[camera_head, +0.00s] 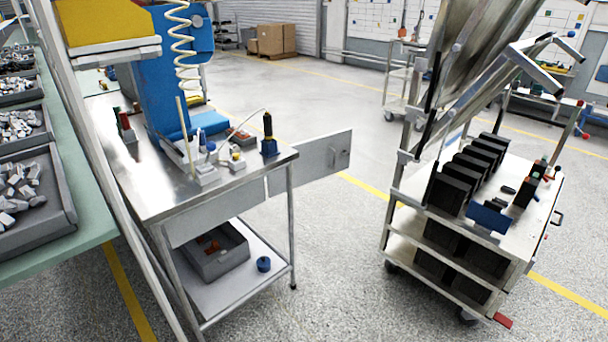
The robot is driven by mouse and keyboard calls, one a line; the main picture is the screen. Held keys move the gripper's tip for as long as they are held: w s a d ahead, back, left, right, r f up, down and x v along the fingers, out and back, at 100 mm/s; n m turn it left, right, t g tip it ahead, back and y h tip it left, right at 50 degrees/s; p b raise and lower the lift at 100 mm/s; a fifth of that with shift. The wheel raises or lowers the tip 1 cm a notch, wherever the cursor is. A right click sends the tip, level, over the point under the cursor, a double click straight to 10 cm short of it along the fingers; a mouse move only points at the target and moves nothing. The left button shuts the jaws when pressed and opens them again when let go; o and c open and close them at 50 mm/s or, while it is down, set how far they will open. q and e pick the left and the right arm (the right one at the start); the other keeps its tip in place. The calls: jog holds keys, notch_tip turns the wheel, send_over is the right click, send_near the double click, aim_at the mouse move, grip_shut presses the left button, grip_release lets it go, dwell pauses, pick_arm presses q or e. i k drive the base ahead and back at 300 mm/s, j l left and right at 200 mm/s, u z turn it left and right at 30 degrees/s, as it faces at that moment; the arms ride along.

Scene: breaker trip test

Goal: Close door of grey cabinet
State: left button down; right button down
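A flat grey door panel (308,163) with a small handle or latch (341,156) near its far right end stands open. It sticks out to the right from beside the steel workbench (165,185). A grey cabinet-like front (215,213) lies under the bench top, and the door's near edge meets its right end. The hinge is too small to make out, and the inside of the cabinet is hidden. Neither of my grippers is in view, and nothing is seen touching the door.
A cart (520,234) with black boxes stands to the right, with clear floor (335,255) between it and the bench. A grey bin (218,262) and a blue round part (264,264) sit on the bench's lower shelf. A green table (75,245) with parts trays is at left.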

aim_at(320, 157)
jog(key=i+l+u, duration=0.1)
jog(key=i+u, duration=0.25)
jog(key=i+l+u, duration=0.45)
jog(key=l, duration=0.2)
jog(key=i+l+u, duration=0.2)
jog(key=l, duration=0.15)
jog(key=i+l+u, duration=0.2)
jog(key=l, duration=0.2)
jog(key=k, duration=0.1)
